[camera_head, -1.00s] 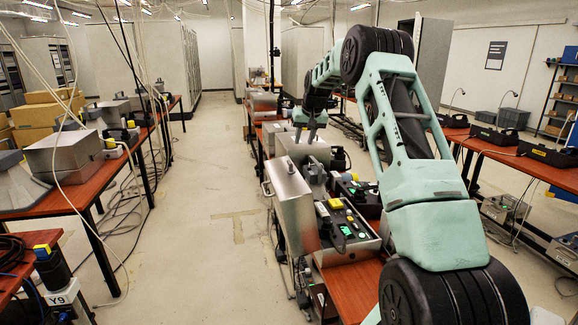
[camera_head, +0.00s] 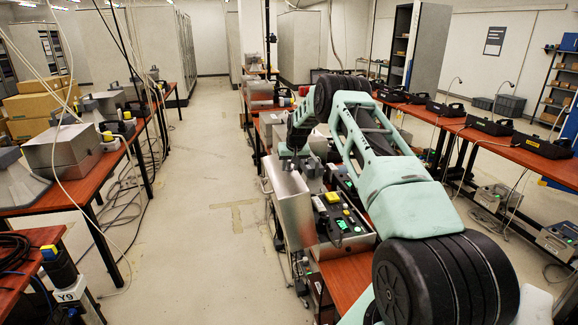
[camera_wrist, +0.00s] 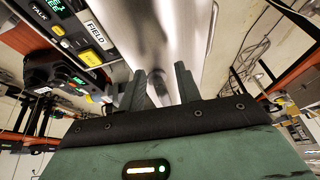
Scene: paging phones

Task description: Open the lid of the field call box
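The field call box (camera_head: 348,232) is on the bench in the head view, its panel with a green display and yellow button exposed. The wrist view shows its FIELD label (camera_wrist: 97,35). A silver metal lid (camera_head: 291,212) stands upright along the panel's left side, so the box appears open. My gripper (camera_head: 299,160) is low by the lid's top edge, partly hidden by my arm. In the wrist view my gripper (camera_wrist: 161,88) has its two fingers apart, with shiny metal behind and between them. I cannot tell whether they touch it.
Another dark call unit (camera_wrist: 62,80) sits close by the box. A grey metal case (camera_head: 62,150) stands on the left bench (camera_head: 90,180), and several black cases line the right bench (camera_head: 500,146). The floor aisle (camera_head: 215,220) is clear.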

